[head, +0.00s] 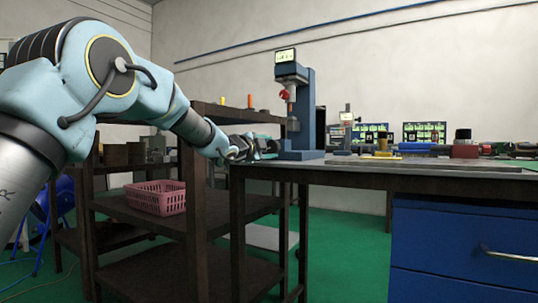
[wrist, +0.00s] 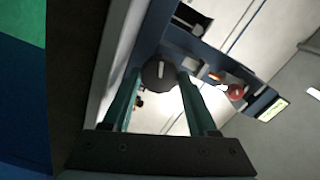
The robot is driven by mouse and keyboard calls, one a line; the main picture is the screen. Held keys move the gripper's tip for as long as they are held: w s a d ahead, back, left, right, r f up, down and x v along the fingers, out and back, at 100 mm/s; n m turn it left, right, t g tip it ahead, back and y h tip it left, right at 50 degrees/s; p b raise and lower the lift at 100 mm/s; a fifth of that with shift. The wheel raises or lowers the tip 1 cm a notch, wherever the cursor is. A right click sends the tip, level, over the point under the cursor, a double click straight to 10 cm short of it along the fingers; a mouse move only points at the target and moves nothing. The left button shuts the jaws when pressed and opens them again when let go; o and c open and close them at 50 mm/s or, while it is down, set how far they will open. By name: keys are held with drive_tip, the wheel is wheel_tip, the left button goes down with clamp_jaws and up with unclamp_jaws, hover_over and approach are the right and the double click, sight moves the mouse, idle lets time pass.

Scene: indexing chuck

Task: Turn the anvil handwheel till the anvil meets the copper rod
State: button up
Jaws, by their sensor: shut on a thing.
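The blue bench tester (head: 308,105) stands at the left end of the bench, with a lit display (head: 285,55) on top. A dark round handwheel (wrist: 160,71) with a pale mark shows low on the tester in the wrist view. My gripper (head: 268,147) reaches the tester's base from the left. In the wrist view its two teal fingers stand on either side of the handwheel, shut on it. A small orange-copper piece (wrist: 215,75), likely the copper rod, lies near the tester's frame. I cannot tell whether the anvil touches it.
A red knob (wrist: 236,91) sits on the tester, apart from my fingers. The grey bench (head: 400,168) extends right, with a red block (head: 465,150) and several tools along its back. A dark shelf with a pink basket (head: 156,197) stands below my arm.

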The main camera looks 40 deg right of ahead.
drive_tip(key=m+b, duration=0.1)
drive_tip(key=m, duration=0.1)
drive_tip(key=m+b, duration=0.1)
drive_tip(key=m, duration=0.1)
drive_tip(key=shift+f+m+b, duration=0.2)
drive_tip(key=shift+m+b, duration=0.1)
drive_tip(key=shift+b, duration=0.05)
drive_tip(key=shift+r+m+b, duration=0.15)
drive_tip(key=shift+m+b, duration=1.25)
drive_tip(key=shift+m, duration=1.2)
drive_tip(key=o, duration=1.4)
drive_tip(key=shift+a, duration=0.1)
